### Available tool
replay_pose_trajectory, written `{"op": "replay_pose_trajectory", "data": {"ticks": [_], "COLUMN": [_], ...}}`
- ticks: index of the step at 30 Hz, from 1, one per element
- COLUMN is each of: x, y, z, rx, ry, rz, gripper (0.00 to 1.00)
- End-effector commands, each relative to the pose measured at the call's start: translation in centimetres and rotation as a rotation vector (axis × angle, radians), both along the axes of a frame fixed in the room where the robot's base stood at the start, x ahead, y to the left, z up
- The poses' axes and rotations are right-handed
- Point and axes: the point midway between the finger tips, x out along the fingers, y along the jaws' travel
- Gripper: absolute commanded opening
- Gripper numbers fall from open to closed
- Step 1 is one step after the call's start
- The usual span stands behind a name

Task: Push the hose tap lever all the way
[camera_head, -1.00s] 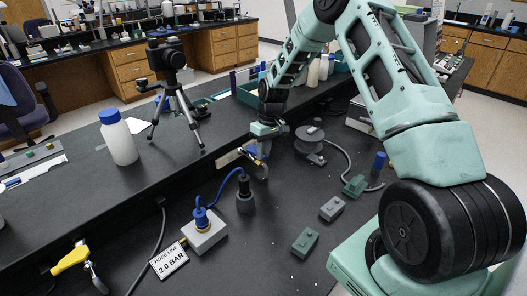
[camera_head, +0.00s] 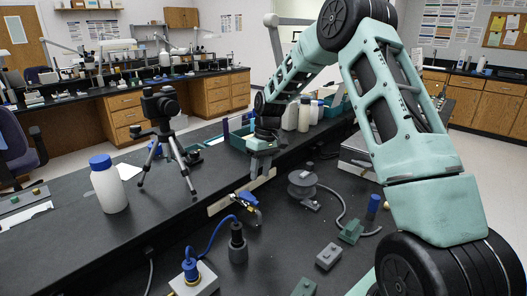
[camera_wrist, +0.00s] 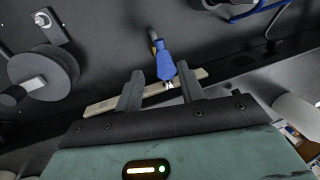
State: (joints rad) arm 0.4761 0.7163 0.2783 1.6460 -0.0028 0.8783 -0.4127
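A small tap with a blue lever (camera_head: 247,198) and some yellow on it is at a pale strip on the front face of the raised bench ledge. My gripper (camera_head: 261,172) is just above and behind this tap in the head view, pointing down. In the wrist view the blue lever (camera_wrist: 165,64) lies ahead of the gap between my two fingers (camera_wrist: 159,82). The fingers are apart and nothing is held between them. I cannot tell whether a finger touches the lever.
A grey reel (camera_head: 302,184) stands right of the tap. A black cylinder (camera_head: 237,244) with a blue hose (camera_head: 208,237) is in front. A white bottle (camera_head: 109,186) and a camera on a tripod (camera_head: 160,105) stand on the ledge. Green and grey blocks (camera_head: 328,256) lie at lower right.

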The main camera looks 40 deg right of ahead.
Motion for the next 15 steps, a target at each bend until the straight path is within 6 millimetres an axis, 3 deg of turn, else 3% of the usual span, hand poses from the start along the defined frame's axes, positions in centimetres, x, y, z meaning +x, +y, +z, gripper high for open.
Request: {"op": "replay_pose_trajectory", "data": {"ticks": [6, 15], "x": [0.2, 0.2], "y": [-0.9, -1.5], "z": [4.6, 7.4], "rx": [0.000, -0.001], "ry": [-0.004, -0.001], "rz": [-0.001, 0.000], "gripper": [0.39, 0.39]}}
